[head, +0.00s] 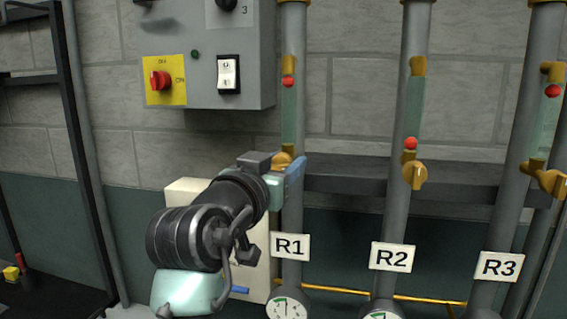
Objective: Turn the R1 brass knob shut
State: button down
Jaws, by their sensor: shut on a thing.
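The R1 label (290,247) is on the leftmost of three grey vertical pipes. Above it, the R1 brass knob (283,160) sits below a sight glass (288,118) with a red ball (288,82) near its top. My gripper (295,172) reaches the knob from the left and is shut on it. My gripper and wrist hide much of the knob, so its turn angle cannot be read. A round gauge (288,309) with a green band stands at the bottom of the R1 pipe.
The R2 knob (414,175) and R3 knob (549,182) are to the right, on their own pipes. A grey control box (200,50) with a red rotary switch (160,80) hangs above my arm. A dark horizontal rail (350,185) runs behind the pipes.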

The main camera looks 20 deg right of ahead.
jog(key=n, duration=0.4)
jog(key=shift+a+t, duration=0.1)
jog(key=shift+t, duration=0.2)
jog(key=n+p, duration=0.2)
jog(key=n, duration=0.3)
jog(key=shift+w+n+t, duration=0.1)
jog(key=shift+n+t, duration=0.2)
jog(key=shift+t, duration=0.1)
jog(key=n+t+y+p, duration=0.1)
jog(key=n+p, duration=0.2)
jog(key=n, duration=0.3)
jog(key=shift+f, duration=0.2)
jog(key=shift+f+n+p, duration=0.15)
jog(key=shift+n+p, duration=0.65)
jog(key=shift+n, duration=0.4)
jog(key=shift+f, duration=0.15)
jog(key=shift+c, duration=2.1)
grip_release()
jog(key=shift+r, duration=0.2)
